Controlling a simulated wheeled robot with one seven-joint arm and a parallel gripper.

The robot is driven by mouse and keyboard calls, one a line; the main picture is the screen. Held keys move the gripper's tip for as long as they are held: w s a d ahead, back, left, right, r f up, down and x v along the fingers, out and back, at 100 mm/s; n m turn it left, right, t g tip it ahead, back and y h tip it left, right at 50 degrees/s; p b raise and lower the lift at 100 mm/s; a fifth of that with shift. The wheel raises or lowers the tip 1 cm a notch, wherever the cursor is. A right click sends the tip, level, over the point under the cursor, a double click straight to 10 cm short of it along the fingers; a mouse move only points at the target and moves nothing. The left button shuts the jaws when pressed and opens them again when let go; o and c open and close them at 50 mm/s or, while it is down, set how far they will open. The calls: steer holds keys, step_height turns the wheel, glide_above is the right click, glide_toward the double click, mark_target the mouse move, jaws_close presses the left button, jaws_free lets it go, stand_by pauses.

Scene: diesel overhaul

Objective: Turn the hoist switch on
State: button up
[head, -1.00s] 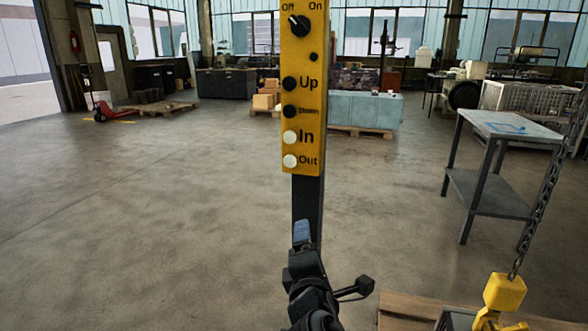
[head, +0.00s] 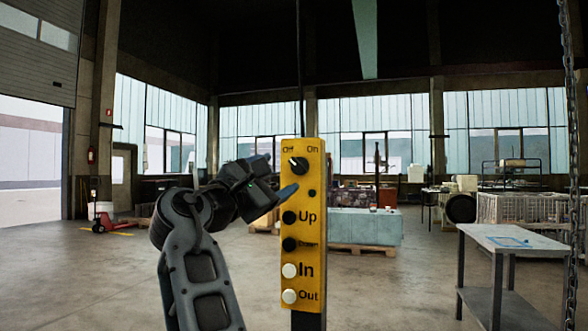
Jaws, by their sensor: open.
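The hoist switch is a black rotary knob (head: 299,166) near the top of the yellow control box (head: 303,262). Its white mark points up and left, toward the "Off" label; "On" is at its upper right. My gripper (head: 277,176) is open, just left of the knob in the picture. One finger shows at the box's left edge, a little below the knob, and the other higher up. I cannot tell whether either finger touches the box. The knob is in full view.
Below the knob are black Up and Down buttons (head: 289,217) and white In and Out buttons (head: 290,271). A hoist chain (head: 571,130) hangs at the right. A grey metal table (head: 508,241) stands at the right.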

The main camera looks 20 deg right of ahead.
mark_target(297, 166)
steer(key=p+x, duration=0.1)
steer(key=x, duration=0.6)
steer(key=shift+w+d, duration=0.1)
steer(key=shift+d, duration=0.05)
steer(key=shift+c, duration=0.3)
steer(key=c, duration=1)
